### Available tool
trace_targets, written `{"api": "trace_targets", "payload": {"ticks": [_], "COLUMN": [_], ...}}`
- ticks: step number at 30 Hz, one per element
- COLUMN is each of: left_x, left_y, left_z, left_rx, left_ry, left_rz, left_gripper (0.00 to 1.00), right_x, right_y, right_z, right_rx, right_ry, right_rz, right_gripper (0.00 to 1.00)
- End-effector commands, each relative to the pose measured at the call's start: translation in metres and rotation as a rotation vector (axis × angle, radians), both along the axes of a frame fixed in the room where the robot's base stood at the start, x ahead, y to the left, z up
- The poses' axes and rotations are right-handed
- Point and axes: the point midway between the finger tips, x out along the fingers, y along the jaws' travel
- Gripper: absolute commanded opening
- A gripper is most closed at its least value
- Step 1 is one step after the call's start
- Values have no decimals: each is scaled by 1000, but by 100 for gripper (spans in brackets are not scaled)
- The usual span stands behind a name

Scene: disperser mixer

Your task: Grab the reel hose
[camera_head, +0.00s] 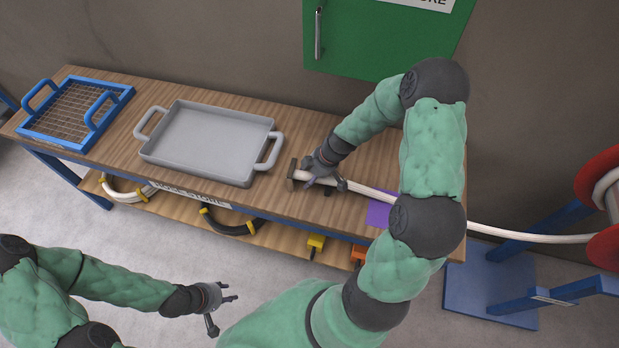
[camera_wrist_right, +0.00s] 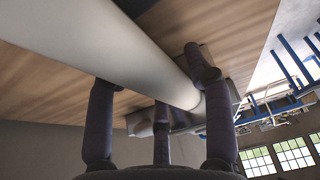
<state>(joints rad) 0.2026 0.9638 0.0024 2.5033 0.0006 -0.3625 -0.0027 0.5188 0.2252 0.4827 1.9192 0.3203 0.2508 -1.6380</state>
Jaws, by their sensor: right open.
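The white reel hose (camera_head: 530,236) runs from the red reel (camera_head: 601,250) at the right edge, passes behind my right arm and lies over the wooden bench (camera_head: 268,207). Its end fitting (camera_head: 291,175) is on the bench, right of the grey tray. My right gripper (camera_head: 325,178) is open at the hose just behind this fitting. In the right wrist view the hose (camera_wrist_right: 120,55) crosses close in front of the palm, with the open fingers (camera_wrist_right: 160,105) spread on both sides of it. Contact is hard to tell. My left gripper (camera_head: 222,305) is open and empty, over the floor before the bench.
The grey tray (camera_head: 208,143) and a blue-framed mesh sieve (camera_head: 78,112) stand on the bench. A purple patch (camera_head: 379,212) lies under the hose. Coiled hoses (camera_head: 232,226) sit on the lower shelf. A green cabinet (camera_head: 380,40) hangs on the wall. The blue reel stand (camera_head: 490,285) is at right.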

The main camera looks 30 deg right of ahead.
Motion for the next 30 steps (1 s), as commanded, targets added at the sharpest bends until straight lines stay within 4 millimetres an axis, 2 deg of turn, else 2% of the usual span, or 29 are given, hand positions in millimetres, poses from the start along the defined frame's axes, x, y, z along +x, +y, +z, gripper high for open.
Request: {"api": "trace_targets", "payload": {"ticks": [1, 6, 7, 17, 24, 30], "left_x": [0, 0, 0, 0, 0, 0], "left_y": [0, 0, 0, 0, 0, 0], "left_z": [0, 0, 0, 2, 14, 27], "left_rx": [0, 0, 0, 0, 0, 0], "left_ry": [0, 0, 0, 0, 0, 0], "left_rz": [0, 0, 0, 0, 0, 0], "left_gripper": [40, 40, 40, 40, 40, 40], "right_x": [0, 0, 0, 0, 0, 2], "right_y": [0, 0, 0, 0, 0, -1], "right_z": [0, 0, 0, 1, 8, 50], "right_rx": [0, 0, 0, -1, 0, -3], "right_ry": [0, 0, 0, -1, 0, -7], "right_rz": [0, 0, 0, 0, -1, 0], "right_gripper": [52, 4, 0, 0, 0, 0]}}
